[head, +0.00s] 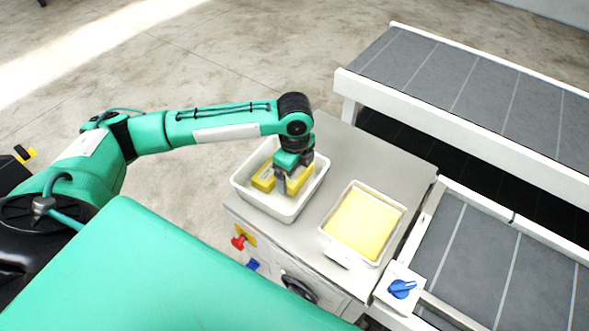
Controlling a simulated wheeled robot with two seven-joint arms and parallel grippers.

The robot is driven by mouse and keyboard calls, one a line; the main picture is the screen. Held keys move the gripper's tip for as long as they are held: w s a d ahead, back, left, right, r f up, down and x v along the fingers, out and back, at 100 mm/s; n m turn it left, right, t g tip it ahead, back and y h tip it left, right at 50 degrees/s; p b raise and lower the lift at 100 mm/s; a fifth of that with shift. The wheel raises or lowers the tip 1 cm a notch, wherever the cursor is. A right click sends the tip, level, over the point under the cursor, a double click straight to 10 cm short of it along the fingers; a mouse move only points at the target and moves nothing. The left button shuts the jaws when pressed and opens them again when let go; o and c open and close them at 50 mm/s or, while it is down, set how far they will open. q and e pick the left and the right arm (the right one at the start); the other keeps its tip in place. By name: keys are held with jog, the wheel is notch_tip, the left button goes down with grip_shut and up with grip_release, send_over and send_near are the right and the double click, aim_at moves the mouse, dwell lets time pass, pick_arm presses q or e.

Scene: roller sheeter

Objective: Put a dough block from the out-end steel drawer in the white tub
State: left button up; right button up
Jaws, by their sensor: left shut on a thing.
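The white tub (246,193) stands on the left of the steel cabinet top. My left gripper (281,182) points down into the tub and is shut on a yellow dough block (301,180). Another yellow piece (262,178) shows on the left side of the fingers; I cannot tell whether it is a separate block. The fingers hide part of the yellow, and I cannot tell whether the held block touches the tub floor. No open steel drawer can be made out. My right gripper is not in view.
A shallow white tray (323,229) with a flat yellow filling stands right of the tub. The red knob (239,242) and black handwheel (300,288) are on the cabinet front. A blue knob (402,288) sits by the near grey belt (480,250). Another belt (450,75) runs behind.

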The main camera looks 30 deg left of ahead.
pick_arm(q)
jog(key=o, duration=0.9)
jog(key=shift+c, duration=0.2)
notch_tip(320, 180, up, 14)
jog(key=b, duration=0.3)
jog(key=shift+b, duration=0.3)
jog(key=shift+f, duration=0.1)
